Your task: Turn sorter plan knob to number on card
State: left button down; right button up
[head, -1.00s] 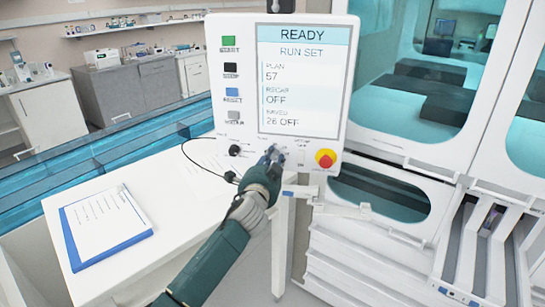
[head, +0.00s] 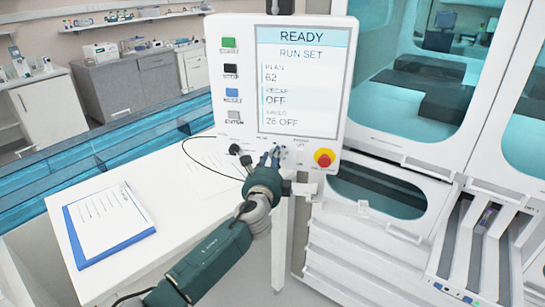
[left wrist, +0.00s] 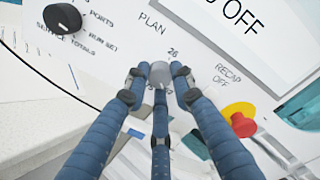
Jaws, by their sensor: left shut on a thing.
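The white control panel (head: 231,22) stands in the middle of the head view. Its screen (head: 300,75) shows READY, RUN SET, a PLAN number that looks like 62, RECAP OFF and SAVED 26 OFF. My left gripper (head: 272,160) is at the panel's lower edge, shut around the grey plan knob (left wrist: 160,71) under the word PLAN. In the left wrist view its fingers (left wrist: 160,80) surround the knob, and a printed 26 shows above it. A blue clipboard with a written sheet (head: 110,220) lies on the table; its writing is too small to read. My right gripper is not in view.
A black knob (left wrist: 62,18) is left of the plan knob, beside lines including RUN SET and SERVICE TOTALS. A red stop button with yellow base (head: 324,158) is to the right. Coloured buttons (head: 230,70) line the panel's left side. The white table (head: 185,205) is mostly clear.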

pick_arm(q)
jog(key=shift+m, duration=0.5)
jog(key=c, duration=1.5)
grip_release()
jog(key=shift+o, duration=0.2)
jog(key=s+a, duration=0.1)
jog(key=s, duration=1.1)
jog(key=shift+a+r, duration=0.2)
jog(key=shift+a, duration=0.2)
jog(key=shift+w, duration=0.1)
